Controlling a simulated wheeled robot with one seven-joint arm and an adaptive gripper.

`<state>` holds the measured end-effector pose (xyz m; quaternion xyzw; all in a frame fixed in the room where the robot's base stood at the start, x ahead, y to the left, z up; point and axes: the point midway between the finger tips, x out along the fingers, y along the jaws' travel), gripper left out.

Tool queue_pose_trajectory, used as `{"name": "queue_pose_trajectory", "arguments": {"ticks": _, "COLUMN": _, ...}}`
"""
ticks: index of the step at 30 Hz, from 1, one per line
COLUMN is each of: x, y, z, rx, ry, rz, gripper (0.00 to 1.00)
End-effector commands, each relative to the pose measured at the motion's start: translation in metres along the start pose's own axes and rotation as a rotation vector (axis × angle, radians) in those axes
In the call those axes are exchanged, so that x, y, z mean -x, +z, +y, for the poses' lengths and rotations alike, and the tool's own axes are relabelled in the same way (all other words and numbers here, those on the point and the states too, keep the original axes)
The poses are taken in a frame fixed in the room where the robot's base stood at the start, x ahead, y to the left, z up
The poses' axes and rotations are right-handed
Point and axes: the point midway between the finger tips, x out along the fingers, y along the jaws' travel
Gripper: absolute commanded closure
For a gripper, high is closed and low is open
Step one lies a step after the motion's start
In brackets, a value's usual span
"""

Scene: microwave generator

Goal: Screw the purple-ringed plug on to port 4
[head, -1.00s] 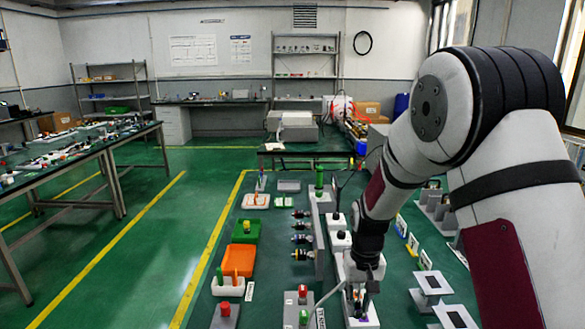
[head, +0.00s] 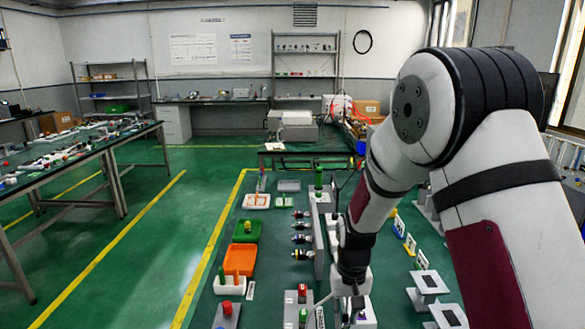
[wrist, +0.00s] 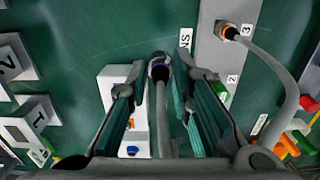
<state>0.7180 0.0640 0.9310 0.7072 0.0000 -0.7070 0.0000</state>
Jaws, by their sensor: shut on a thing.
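My gripper (wrist: 160,78) is shut on the purple-ringed plug (wrist: 158,68) in the wrist view. The plug sits between the fingertips, and its grey cable (wrist: 166,130) runs back toward the wrist. In the head view my gripper (head: 349,301) is low at the right of the bench, and the plug cannot be made out there. Several dark connectors (head: 301,239) stick out to the left from an upright grey panel (head: 318,240). Their numbers cannot be read, so I cannot tell which is port 4.
In the wrist view an orange-ringed plug (wrist: 229,31) with a cable sits on a grey block (wrist: 212,62) marked 3 and 2. A white block (wrist: 112,76) lies left of my gripper. In the head view an orange tray (head: 240,260) stands on the left; green floor lies beyond.

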Motion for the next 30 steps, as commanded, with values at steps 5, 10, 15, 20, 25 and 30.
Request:
{"name": "queue_pose_trajectory", "arguments": {"ticks": 5, "x": 0.0, "y": 0.001, "z": -0.001, "rx": 0.0, "ry": 0.0, "rz": 0.0, "gripper": 1.0}}
{"name": "queue_pose_trajectory", "arguments": {"ticks": 10, "x": 0.0, "y": 0.002, "z": -0.002, "rx": 0.0, "ry": 0.0, "rz": 0.0, "gripper": 1.0}}
{"name": "queue_pose_trajectory", "arguments": {"ticks": 15, "x": 0.0, "y": 0.007, "z": -0.006, "rx": 0.001, "ry": 0.0, "rz": -0.001, "gripper": 1.0}}
{"name": "queue_pose_trajectory", "arguments": {"ticks": 20, "x": -0.001, "y": 0.016, "z": -0.013, "rx": 0.001, "ry": 0.0, "rz": -0.001, "gripper": 1.0}}
{"name": "queue_pose_trajectory", "arguments": {"ticks": 25, "x": -0.002, "y": 0.025, "z": -0.021, "rx": 0.002, "ry": 0.0, "rz": -0.002, "gripper": 1.0}}
{"name": "queue_pose_trajectory", "arguments": {"ticks": 30, "x": -0.003, "y": 0.035, "z": -0.029, "rx": 0.001, "ry": 0.0, "rz": -0.002, "gripper": 1.0}}
